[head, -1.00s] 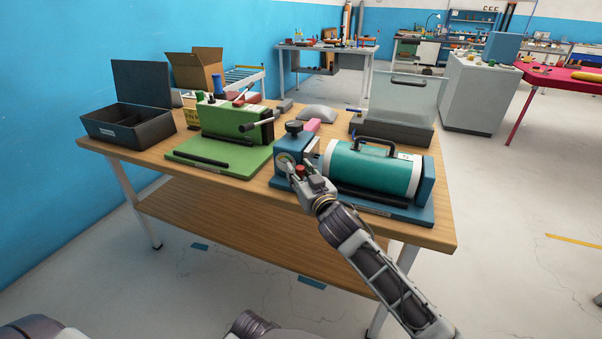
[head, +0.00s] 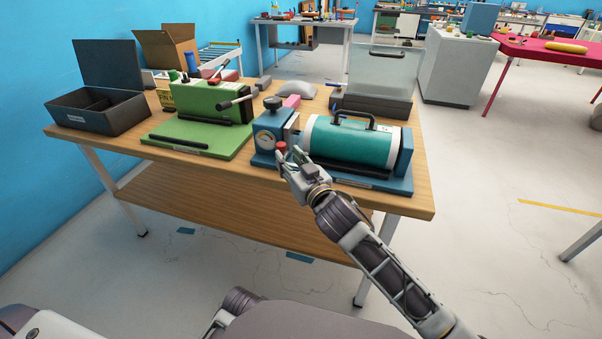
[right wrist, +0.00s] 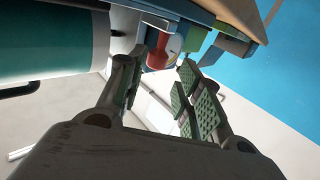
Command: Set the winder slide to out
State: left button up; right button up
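A blue machine with a teal drum (head: 350,143) stands at the table's front right. Its blue end block (head: 268,133) carries a round dial and a dark top knob. A red knob (head: 282,147) shows just above my right gripper (head: 284,168). In the right wrist view, the right gripper (right wrist: 158,88) has its fingers spread, with nothing between the pads. A red part (right wrist: 158,50) lies beyond the fingertips, apart from the pads as far as I can tell. A green machine (head: 205,105) with a black-gripped crank stands to the left. I cannot tell which part is the winder slide. My left gripper is not in view.
The wooden table (head: 240,178) also holds an open black case (head: 100,118), a cardboard box (head: 168,48) behind, a pink block (head: 291,101), a grey cushion-like piece (head: 297,90) and a clear tank (head: 383,70). The floor in front is open.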

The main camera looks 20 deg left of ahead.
jog(key=v, duration=0.6)
dwell(0.7)
